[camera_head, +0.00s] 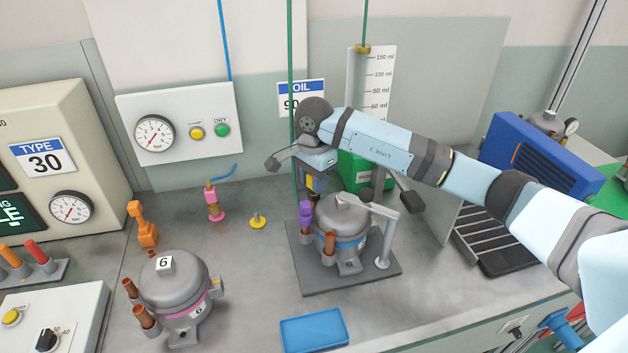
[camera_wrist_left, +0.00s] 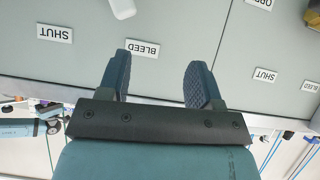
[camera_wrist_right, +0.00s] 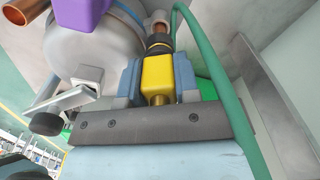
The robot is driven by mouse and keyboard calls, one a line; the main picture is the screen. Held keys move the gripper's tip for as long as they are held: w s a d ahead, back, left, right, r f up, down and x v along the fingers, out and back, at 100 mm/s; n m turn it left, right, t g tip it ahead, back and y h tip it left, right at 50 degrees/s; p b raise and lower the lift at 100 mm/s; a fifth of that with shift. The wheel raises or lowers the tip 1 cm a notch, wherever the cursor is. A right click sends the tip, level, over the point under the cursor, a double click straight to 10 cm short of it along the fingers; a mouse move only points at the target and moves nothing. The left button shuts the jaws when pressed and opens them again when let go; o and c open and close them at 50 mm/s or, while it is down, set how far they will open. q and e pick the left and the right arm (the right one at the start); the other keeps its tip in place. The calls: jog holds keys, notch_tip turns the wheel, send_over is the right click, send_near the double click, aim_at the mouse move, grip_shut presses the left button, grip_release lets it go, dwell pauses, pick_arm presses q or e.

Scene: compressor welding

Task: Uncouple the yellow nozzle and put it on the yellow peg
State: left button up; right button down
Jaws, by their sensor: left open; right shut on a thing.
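The yellow nozzle (camera_wrist_right: 158,78) is between the fingers of my right gripper (camera_wrist_right: 157,75), which is shut on it. In the head view my right gripper (camera_head: 316,178) holds the nozzle above the back of the compressor (camera_head: 345,225) on the dark plate. In the right wrist view its dark collar lines up with a copper pipe (camera_wrist_right: 159,20); I cannot tell whether they are joined. The yellow peg (camera_head: 258,221) stands empty on the bench, left of the compressor. My left gripper (camera_wrist_left: 157,80) is open and empty, seen only in its wrist view, before a grey labelled panel.
A purple nozzle (camera_head: 306,214) sits on the compressor beside the yellow one. A pink nozzle (camera_head: 212,203) and an orange fitting (camera_head: 143,225) stand to the left. Another compressor (camera_head: 174,290) is front left. A green hose (camera_wrist_right: 212,72) runs beside my right gripper. A blue tray (camera_head: 314,329) lies in front.

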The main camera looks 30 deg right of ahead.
jog(key=shift+r+p, duration=0.8)
jog(key=shift+r, duration=1.15)
pick_arm(q)
jog(key=shift+r, duration=0.8)
